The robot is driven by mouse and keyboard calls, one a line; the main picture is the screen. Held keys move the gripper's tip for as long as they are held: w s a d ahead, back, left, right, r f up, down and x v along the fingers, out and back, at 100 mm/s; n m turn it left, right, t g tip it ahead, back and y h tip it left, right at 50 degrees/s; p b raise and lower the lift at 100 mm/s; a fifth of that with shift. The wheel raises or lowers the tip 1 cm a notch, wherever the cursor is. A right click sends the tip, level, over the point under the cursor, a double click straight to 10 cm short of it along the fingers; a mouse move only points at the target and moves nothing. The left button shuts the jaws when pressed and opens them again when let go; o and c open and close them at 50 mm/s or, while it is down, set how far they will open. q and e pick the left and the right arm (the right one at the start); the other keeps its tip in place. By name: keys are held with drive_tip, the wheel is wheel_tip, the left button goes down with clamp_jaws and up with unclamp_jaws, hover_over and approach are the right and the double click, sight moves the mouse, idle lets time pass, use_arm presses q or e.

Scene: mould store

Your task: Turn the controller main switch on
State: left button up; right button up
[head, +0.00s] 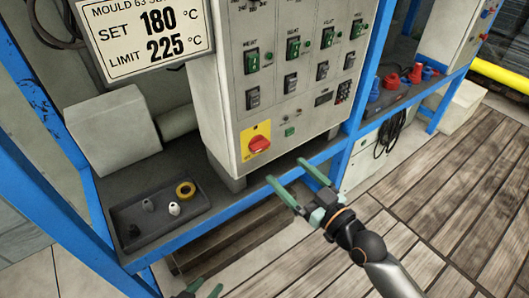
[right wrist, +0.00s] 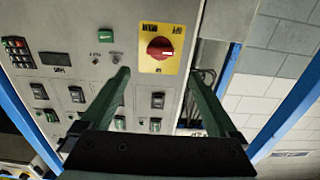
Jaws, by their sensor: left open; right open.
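The controller (head: 235,95) is a grey cabinet on a dark shelf in a blue frame. Its main switch (head: 259,145) is a red rotary knob on a yellow plate at the lower left of the panel. In the right wrist view the knob (right wrist: 160,48) shows above and between the fingers, with a pale mark on its right side. My right gripper (head: 293,179) is open and empty, in front of and below the switch, apart from it. Its fingers also show in the right wrist view (right wrist: 162,92). My left gripper (head: 203,289) shows only partly at the bottom edge, open.
A sign (head: 145,37) reads set 180 °C, limit 225 °C. A dark tray (head: 150,222) with small parts and a yellow ring sits left of the controller. Blue frame rails (head: 345,150) border the shelf. Red and blue fittings (head: 392,80) lie at right. Wooden floor (head: 440,180) is open.

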sight(262, 148)
drive_tip(key=b+x, duration=0.1)
drive_tip(key=x, duration=0.9)
drive_tip(key=shift+w+a, duration=0.1)
drive_tip(key=shift+w, duration=0.05)
drive_tip(key=c, duration=1.4)
